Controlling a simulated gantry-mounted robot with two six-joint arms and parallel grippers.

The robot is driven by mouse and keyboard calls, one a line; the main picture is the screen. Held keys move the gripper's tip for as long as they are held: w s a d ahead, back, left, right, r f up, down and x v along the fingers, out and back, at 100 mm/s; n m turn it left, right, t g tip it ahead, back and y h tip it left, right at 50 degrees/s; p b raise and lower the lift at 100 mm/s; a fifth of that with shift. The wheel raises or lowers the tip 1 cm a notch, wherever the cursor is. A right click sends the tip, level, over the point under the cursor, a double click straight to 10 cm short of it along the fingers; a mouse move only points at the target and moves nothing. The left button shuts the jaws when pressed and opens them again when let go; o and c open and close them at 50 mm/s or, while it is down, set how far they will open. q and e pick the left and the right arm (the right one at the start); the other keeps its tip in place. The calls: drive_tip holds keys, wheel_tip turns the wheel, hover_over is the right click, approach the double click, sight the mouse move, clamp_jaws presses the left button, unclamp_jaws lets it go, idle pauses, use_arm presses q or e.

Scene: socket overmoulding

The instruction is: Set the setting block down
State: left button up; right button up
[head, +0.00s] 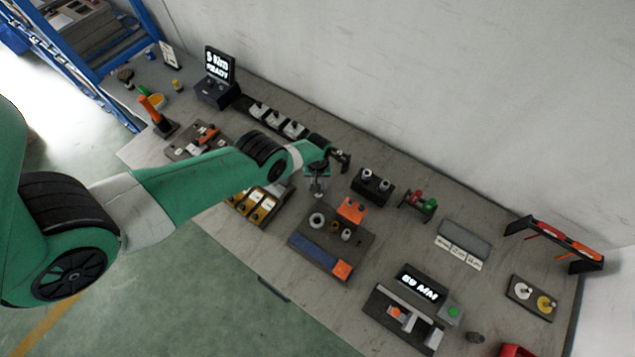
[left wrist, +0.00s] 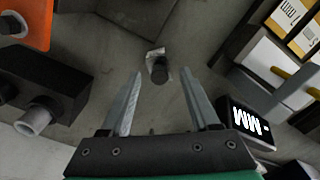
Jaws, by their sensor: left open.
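My left gripper (head: 318,190) points down at the table, beside the dark fixture plate with the blue strip. In the left wrist view its two fingers (left wrist: 163,88) are spread wide with nothing between the tips. A small pale block with a dark round top (left wrist: 158,68), which looks like the setting block, rests on the grey table just beyond the fingertips, roughly midway between them and apart from both. In the head view it is too small or hidden under the gripper to make out. My right gripper is not in view.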

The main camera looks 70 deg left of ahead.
use_arm(q)
drive_tip(key=shift+f, duration=0.4)
clamp_jaws()
idle(1.1)
